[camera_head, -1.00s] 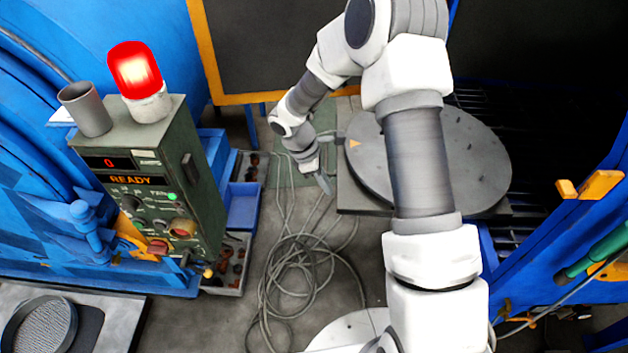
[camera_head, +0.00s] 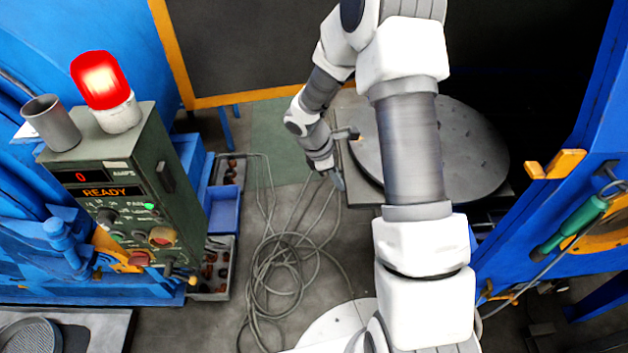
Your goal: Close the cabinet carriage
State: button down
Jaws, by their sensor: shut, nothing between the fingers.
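The cabinet carriage appears to be the low platform with a round grey turntable (camera_head: 470,150) at the front of the dark cabinet opening. It sits partly inside the opening, and my arm hides its middle. My gripper (camera_head: 339,184) is shut and empty, pointing down beside the platform's left edge. I cannot tell whether it touches the platform.
A green control box (camera_head: 120,190) with a READY display, a lit red lamp (camera_head: 100,80) and a grey cup (camera_head: 50,122) stands at left. Blue bins (camera_head: 223,208) and coiled cables (camera_head: 275,270) lie on the floor. A blue door (camera_head: 560,200) with a green handle stands at right.

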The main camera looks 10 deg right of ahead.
aim_at(464, 171)
jog(key=s+d+p, duration=0.1)
jog(key=s+d, duration=0.1)
jog(key=d, duration=0.9)
jog(key=s+d+p, duration=0.2)
jog(key=d, duration=0.9)
jog(key=s+d+p, duration=0.2)
jog(key=d, duration=0.9)
jog(key=shift+s+d, duration=0.2)
jog(key=shift+s, duration=0.15)
jog(key=shift+w+a, duration=0.15)
jog(key=shift+a, duration=0.15)
jog(key=a, duration=0.4)
jog(key=shift+w+r, duration=0.35)
jog(key=shift+r, duration=0.05)
jog(key=v, duration=0.9)
jog(key=shift+r, duration=0.1)
